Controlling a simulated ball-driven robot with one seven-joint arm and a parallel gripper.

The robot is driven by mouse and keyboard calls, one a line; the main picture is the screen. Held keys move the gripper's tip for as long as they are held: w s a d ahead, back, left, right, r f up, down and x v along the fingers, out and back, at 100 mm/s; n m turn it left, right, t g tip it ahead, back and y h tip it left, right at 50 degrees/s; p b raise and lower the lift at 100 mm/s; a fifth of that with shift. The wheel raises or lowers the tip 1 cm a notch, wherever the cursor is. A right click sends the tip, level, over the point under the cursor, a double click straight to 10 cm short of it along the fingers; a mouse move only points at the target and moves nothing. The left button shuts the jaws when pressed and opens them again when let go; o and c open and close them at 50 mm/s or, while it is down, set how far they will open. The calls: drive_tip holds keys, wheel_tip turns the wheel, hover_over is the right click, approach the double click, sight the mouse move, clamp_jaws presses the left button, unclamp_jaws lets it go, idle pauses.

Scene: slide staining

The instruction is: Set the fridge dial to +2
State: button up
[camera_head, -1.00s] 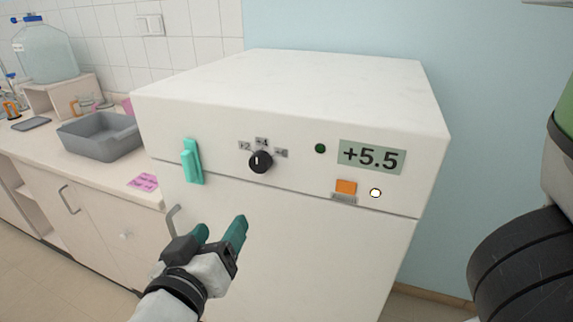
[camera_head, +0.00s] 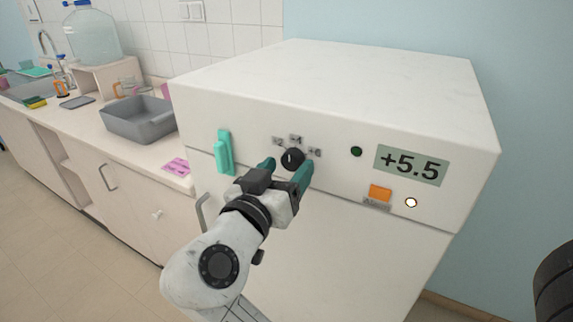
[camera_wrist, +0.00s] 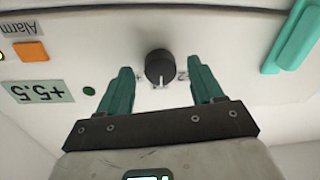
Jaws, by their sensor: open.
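The fridge (camera_head: 350,240) is a white box with a control panel along its upper front. Its round black dial (camera_head: 292,159) has a white pointer line and small grey labels around it; in the earlier head view they read +2, +4 and a blurred third. The dial also shows in the wrist view (camera_wrist: 159,66), upside down, its line toward the middle label. The display (camera_head: 411,165) reads +5.5. My gripper (camera_head: 285,172) is open at the dial, and its teal fingers (camera_wrist: 164,88) stand on either side of it with gaps. I cannot tell contact in depth.
A teal handle (camera_head: 224,153) is on the panel left of the dial. A green lamp (camera_head: 356,151), an orange alarm button (camera_head: 380,192) and a lit white lamp (camera_head: 411,202) are to its right. A grey tub (camera_head: 138,122) stands on the counter at left.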

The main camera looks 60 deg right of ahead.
drive_tip(key=shift+d, duration=0.35)
drive_tip(key=shift+c, duration=0.2)
drive_tip(key=c, duration=1)
drive_tip(key=shift+r+n+p, duration=0.1)
drive_tip(key=shift+n+p, duration=0.2)
drive_tip(key=shift+p, duration=0.05)
drive_tip(key=n+p, duration=0.5)
drive_tip(key=shift+r, duration=0.25)
drive_tip(key=n+p, duration=0.3)
drive_tip(key=n, duration=0.1)
drive_tip(key=shift+y+p, duration=0.3)
drive_tip(key=shift+p, duration=0.1)
drive_tip(key=shift+f+n+p, duration=0.1)
drive_tip(key=shift+n+p, duration=0.7)
drive_tip(key=shift+n, duration=0.1)
